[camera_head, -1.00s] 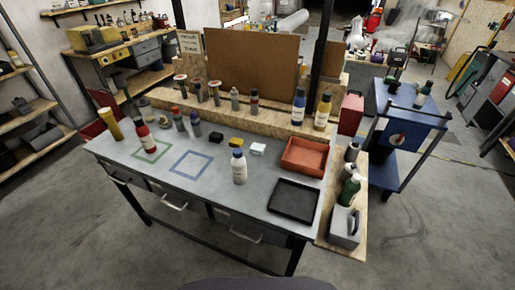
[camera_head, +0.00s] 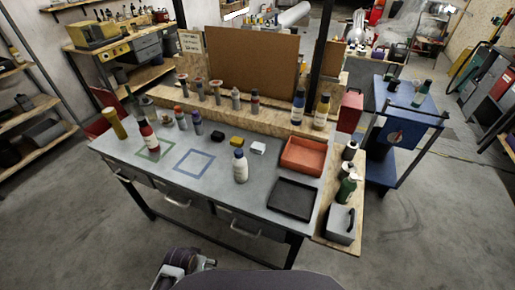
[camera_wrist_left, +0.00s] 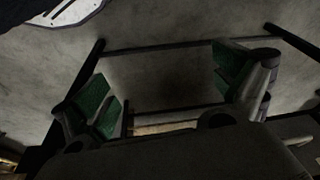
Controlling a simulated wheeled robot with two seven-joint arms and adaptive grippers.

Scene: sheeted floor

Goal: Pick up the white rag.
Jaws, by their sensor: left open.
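A small white block-like item (camera_head: 258,147), which looks like the white rag, lies on the grey workbench (camera_head: 225,185) beside a yellow one (camera_head: 237,141) and a black one (camera_head: 217,136). It is too small to make out the cloth. My left gripper (camera_head: 205,264) shows low in the head view, in front of the bench and well short of the white item. In the left wrist view the left gripper (camera_wrist_left: 163,85) is open, its green-padded fingers wide apart with nothing between them. My right gripper is not in view.
A white bottle (camera_head: 240,167) stands in front of the white item. An orange tray (camera_head: 303,168) and a black tray (camera_head: 292,212) are to its right. Several bottles line the raised wooden shelf behind. Blue and green squares mark the bench's left part.

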